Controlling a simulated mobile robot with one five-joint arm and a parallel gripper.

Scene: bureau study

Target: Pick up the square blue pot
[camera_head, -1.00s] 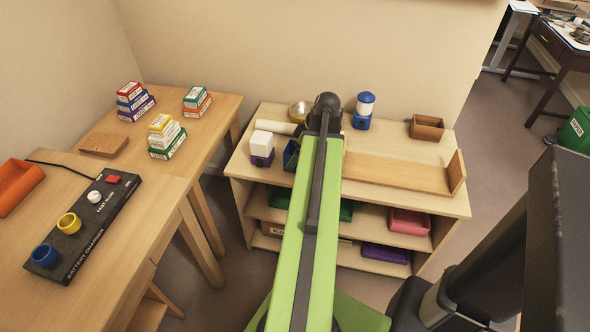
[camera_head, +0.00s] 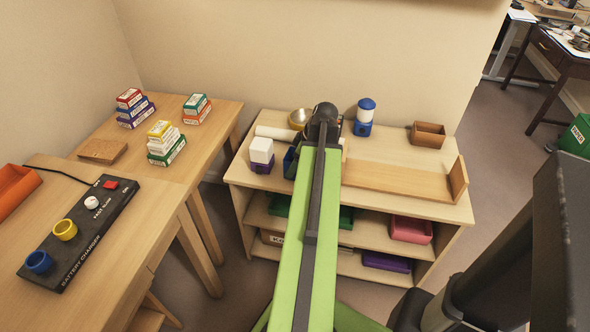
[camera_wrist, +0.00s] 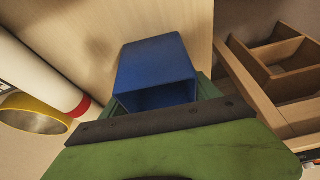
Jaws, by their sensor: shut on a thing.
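The square blue pot (camera_wrist: 158,70) is in the middle of the wrist view, with its open mouth facing the camera. My gripper (camera_wrist: 160,98) is shut on it; a green jaw with a dark bar crosses in front of its lower part. Whether the pot touches the shelf top cannot be told.
A white block on a purple one (camera_head: 261,151) stands close left of the pot. A blue-and-white jar (camera_head: 365,117), a wooden box (camera_head: 428,134) and a wooden tray (camera_head: 400,178) are on the right.

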